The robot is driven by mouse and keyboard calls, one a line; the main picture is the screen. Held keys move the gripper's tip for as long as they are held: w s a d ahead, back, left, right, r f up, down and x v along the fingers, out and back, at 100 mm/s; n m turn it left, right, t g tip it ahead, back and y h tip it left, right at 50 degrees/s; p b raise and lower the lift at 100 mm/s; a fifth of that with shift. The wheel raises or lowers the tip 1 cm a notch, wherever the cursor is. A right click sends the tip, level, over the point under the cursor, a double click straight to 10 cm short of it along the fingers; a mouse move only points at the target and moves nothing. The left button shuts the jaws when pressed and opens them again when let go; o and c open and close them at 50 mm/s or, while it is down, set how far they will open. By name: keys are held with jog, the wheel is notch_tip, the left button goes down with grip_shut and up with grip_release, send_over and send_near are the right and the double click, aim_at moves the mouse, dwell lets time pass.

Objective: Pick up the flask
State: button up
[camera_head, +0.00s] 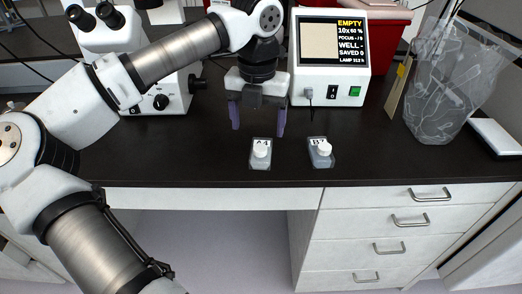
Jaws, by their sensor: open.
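Two small clear flasks with white round caps and labels stand on the dark bench top. One flask (260,154) is just below my gripper in the picture; the other flask (321,153) is to its right. The label marks are too small to read surely. My gripper (258,130) points down with its two purple fingers spread apart. It is empty, and its fingertips appear above and behind the left flask. I cannot tell the exact height of the fingers over the bench.
A white microscope (150,60) stands at the back left, behind my arm. A white device with a screen (333,45) stands behind the flasks. A clear bag-like container (445,95) and a white flat box (495,136) are at the right. The bench's front edge runs close below the flasks.

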aim_at(260, 147)
jog(key=f, duration=0.3)
jog(key=f+p, duration=0.1)
jog(key=f, duration=0.1)
jog(key=f+p, duration=0.1)
jog(key=f, duration=0.2)
jog(key=shift+d+f, duration=0.25)
jog(key=shift+f, duration=0.05)
jog(key=c, duration=1.1)
